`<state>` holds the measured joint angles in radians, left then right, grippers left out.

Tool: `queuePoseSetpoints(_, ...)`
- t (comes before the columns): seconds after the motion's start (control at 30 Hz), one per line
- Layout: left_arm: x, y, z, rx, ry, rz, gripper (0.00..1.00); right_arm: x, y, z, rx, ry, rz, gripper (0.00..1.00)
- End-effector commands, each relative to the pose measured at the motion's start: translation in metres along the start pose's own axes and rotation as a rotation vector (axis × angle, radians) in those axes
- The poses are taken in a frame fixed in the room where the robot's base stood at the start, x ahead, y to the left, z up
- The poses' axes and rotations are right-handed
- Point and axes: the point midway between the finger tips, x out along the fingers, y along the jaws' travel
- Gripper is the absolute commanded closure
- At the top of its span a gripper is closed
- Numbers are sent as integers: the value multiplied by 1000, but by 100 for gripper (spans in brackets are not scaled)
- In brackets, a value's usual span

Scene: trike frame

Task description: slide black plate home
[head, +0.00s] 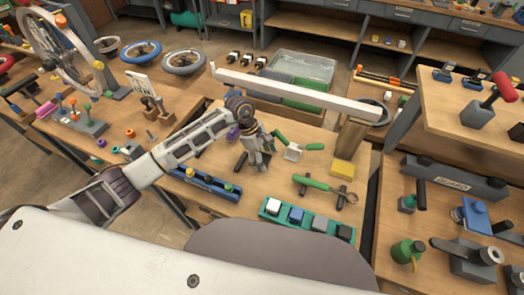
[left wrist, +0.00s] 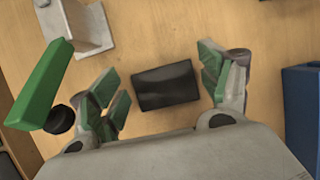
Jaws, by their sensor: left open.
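The black plate (left wrist: 165,86) is a small dark rectangle on the wooden tabletop in the left wrist view. My left gripper (left wrist: 160,80) is open above it. The plate shows between the two green-padded fingers with a gap on each side; I see no contact. In the head view my left gripper (head: 258,160) points down at the middle of the bench, and I cannot make out the plate beneath it. My right gripper is not in view.
A green-handled tool (left wrist: 38,85) with a grey metal block (left wrist: 75,22) lies close to the left finger. A blue box (left wrist: 302,110) is at the right.

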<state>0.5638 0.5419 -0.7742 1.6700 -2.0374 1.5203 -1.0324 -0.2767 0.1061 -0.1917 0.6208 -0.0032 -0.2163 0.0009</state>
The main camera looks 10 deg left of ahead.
Motion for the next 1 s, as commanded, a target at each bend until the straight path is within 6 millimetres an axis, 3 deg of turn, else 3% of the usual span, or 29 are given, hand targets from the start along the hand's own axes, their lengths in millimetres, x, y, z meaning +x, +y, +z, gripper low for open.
queuePoseSetpoints(0.5,10,0,0,1,-1,0,22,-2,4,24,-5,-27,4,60)
queuePoseSetpoints(0.9,10,0,0,1,0,0,72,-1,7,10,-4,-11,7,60)
queuePoseSetpoints(1.0,10,0,0,1,0,1,72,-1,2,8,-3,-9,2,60)
